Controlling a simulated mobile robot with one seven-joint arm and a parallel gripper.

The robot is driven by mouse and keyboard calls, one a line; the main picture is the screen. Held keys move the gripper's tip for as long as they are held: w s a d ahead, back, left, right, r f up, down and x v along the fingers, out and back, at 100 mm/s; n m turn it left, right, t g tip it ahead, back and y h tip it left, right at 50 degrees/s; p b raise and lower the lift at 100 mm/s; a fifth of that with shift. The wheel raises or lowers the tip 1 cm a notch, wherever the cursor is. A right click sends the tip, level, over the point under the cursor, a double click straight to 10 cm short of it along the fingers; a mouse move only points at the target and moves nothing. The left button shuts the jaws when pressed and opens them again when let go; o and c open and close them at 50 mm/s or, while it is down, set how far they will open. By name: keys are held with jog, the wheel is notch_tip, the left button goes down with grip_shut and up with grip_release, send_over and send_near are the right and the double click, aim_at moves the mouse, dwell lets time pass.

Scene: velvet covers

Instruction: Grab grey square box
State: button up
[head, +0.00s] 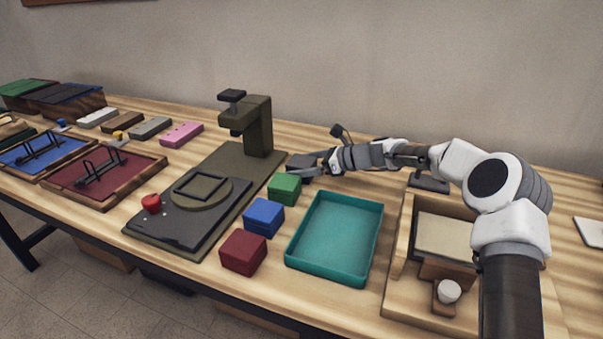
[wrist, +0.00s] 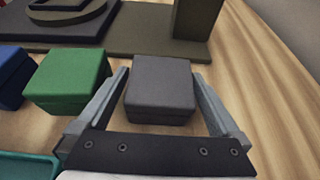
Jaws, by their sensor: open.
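The grey square box (wrist: 160,87) stands on the wooden table in the wrist view, with a lid on it. My gripper (wrist: 160,90) is open, with one finger on each side of the box. Narrow gaps seem to show between the fingers and the box sides; I cannot tell whether either finger touches. In the head view the grey box (head: 301,162) is at the back of the row of boxes, partly covered by my gripper (head: 308,170).
A green box (wrist: 68,80) is close to the left finger. Blue (head: 264,217) and red (head: 243,252) boxes stand nearer the front. A teal tray (head: 335,238) lies right of them. A dark press (head: 252,130) stands behind left. Bare table lies right of the grey box.

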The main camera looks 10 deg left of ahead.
jog(key=c, duration=1.1)
jog(key=shift+c, duration=0.7)
jog(key=shift+r, duration=0.2)
